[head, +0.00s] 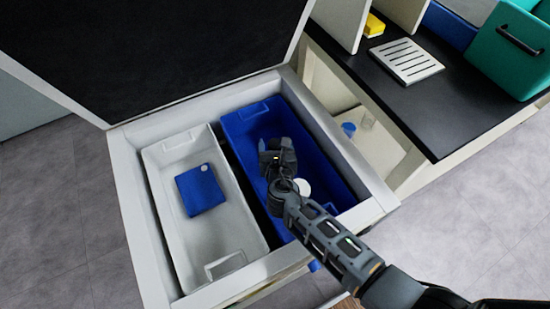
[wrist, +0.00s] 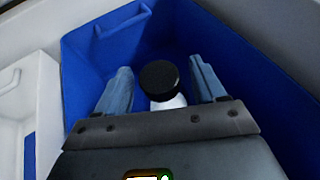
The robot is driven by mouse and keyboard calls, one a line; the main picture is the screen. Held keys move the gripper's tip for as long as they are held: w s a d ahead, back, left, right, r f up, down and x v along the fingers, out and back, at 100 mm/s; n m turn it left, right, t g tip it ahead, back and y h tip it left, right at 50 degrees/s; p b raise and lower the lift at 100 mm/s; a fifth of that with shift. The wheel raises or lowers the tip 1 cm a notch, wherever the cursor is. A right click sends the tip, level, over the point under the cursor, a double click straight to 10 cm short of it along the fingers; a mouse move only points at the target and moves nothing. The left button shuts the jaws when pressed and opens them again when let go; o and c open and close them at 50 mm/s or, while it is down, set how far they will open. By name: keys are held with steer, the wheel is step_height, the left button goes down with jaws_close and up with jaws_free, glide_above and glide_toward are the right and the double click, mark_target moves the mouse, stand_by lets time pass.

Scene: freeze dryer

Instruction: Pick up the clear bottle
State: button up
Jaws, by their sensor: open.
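My gripper (head: 276,158) reaches down into the blue bin (head: 240,128) in the open white chest. In the wrist view my gripper (wrist: 160,70) is open, with one finger on each side of a bottle with a round black cap (wrist: 159,77). A pale, whitish body (wrist: 167,103) shows below the cap; I cannot tell whether it is clear. The fingers appear apart from it. In the head view my gripper hides this bottle. A round white thing (head: 303,187) lies in the blue bin just beside my wrist, partly covered by my arm.
A white bin (head: 158,158) holding a blue flat item (head: 200,190) stands left of the blue bin. The chest's lid (head: 150,50) is raised behind. A black counter (head: 440,105) with a slotted plate (head: 405,61) and teal box (head: 512,50) is at right.

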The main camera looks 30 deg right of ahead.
jaws_close()
stand_by(0.6)
